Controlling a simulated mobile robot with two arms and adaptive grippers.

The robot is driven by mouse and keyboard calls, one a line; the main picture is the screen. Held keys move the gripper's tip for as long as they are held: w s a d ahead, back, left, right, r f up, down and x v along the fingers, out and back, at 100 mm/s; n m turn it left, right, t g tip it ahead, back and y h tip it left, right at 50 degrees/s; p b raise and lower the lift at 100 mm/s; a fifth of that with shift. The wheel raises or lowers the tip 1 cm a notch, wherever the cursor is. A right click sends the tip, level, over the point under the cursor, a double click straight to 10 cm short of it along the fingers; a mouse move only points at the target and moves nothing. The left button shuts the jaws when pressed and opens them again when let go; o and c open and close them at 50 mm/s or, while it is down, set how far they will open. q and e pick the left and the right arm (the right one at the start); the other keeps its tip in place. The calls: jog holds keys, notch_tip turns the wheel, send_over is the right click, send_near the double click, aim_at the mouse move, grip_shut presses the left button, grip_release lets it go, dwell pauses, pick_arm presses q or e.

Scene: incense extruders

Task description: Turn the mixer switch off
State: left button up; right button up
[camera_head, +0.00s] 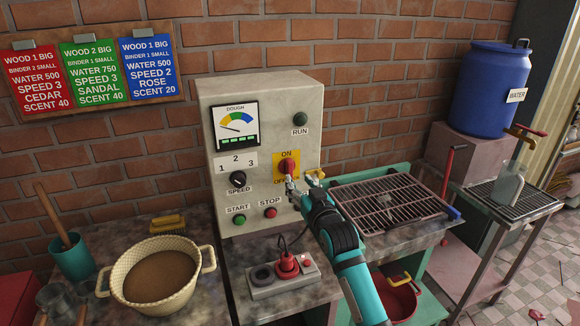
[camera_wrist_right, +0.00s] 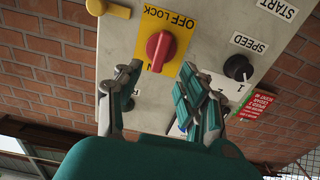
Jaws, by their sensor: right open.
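The mixer's control box (camera_head: 262,105) stands against the brick wall. Its red rotary switch (camera_head: 287,165) sits on a yellow plate marked ON above and OFF below. The switch handle looks roughly upright. My right gripper (camera_head: 302,181) is in front of the box, just below and to the right of the switch. In the wrist view, the red switch (camera_wrist_right: 160,50) shows beyond and between the two spread fingers of my right gripper (camera_wrist_right: 159,71), which is open and empty. I cannot tell whether a finger touches the panel. My left gripper is not in view.
The speed knob (camera_head: 237,179), green start button (camera_head: 239,220) and red stop button (camera_head: 270,212) are nearby on the panel. A power strip with a red plug (camera_head: 286,264) lies below. A bowl (camera_head: 115,282) stands left, a metal rack (camera_head: 400,214) right.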

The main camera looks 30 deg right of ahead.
aim_at(291, 170)
jog(key=p+x, duration=0.1)
jog(key=x, duration=0.6)
jog(key=shift+w, duration=0.3)
jog(key=shift+c, duration=0.5)
grip_shut()
